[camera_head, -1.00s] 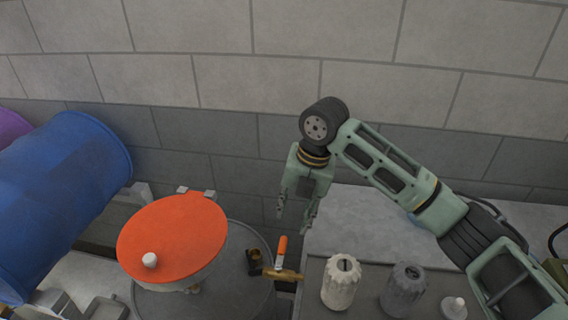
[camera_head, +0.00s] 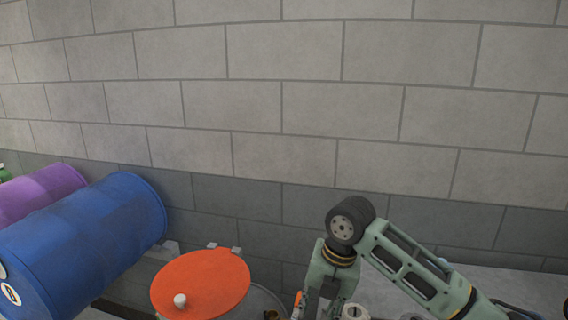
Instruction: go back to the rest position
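My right arm comes in from the right, and its pale green gripper (camera_head: 325,304) points down near the bottom edge of the head view. Its two fingers are apart with nothing seen between them, and the tips are at or past the picture's edge. An orange valve handle (camera_head: 297,305) shows just left of the fingers; I cannot tell whether they touch. My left gripper is not in view.
A round orange lid (camera_head: 200,284) with a white knob tops a drum left of the gripper. A blue drum (camera_head: 85,245) and a purple drum (camera_head: 38,192) lie at the left. A white cap (camera_head: 354,312) is partly cut off. The block wall (camera_head: 300,110) stands behind.

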